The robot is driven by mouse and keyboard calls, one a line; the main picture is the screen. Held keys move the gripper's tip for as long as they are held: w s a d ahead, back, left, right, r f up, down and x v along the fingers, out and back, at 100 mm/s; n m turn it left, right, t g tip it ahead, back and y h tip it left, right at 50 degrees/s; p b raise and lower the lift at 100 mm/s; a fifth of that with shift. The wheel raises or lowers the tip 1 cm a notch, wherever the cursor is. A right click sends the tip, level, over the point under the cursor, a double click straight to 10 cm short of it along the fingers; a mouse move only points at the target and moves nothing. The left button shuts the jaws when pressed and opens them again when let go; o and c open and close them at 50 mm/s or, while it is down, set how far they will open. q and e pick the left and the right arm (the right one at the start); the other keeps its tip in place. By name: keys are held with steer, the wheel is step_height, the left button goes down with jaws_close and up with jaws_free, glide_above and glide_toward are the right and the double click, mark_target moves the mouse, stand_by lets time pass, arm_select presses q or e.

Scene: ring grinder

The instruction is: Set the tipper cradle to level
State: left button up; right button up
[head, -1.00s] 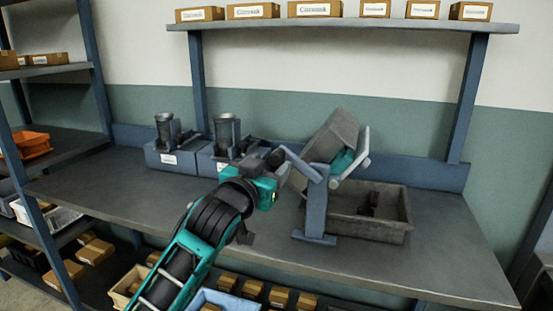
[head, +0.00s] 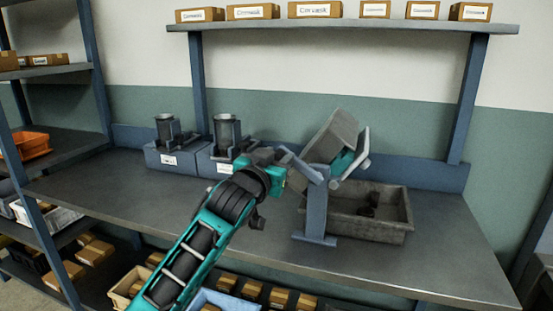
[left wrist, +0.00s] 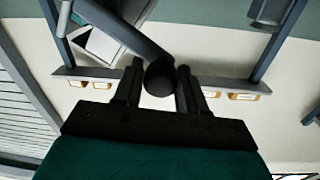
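The tipper cradle (head: 331,137) is a grey box held tilted on a blue-grey upright stand (head: 316,210). A grey lever arm (head: 303,166) runs from the stand up and left to my left gripper (head: 277,160). In the left wrist view the lever (left wrist: 122,27) ends in a dark round knob (left wrist: 160,78). The knob lies between the two fingers of my left gripper (left wrist: 160,88), which look closed against its sides. In the head view the knob is hidden by the gripper. My right gripper is not in view.
A grey tray (head: 408,222) with dark pieces (head: 370,205) stands below and right of the cradle. Two grey-blue machines with dark cups (head: 173,160) (head: 226,131) stand at left. The front of the bench (head: 420,270) is clear.

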arm_select(q)
jaws_close()
steer(key=shift+a+f, duration=0.1)
stand_by(0.3)
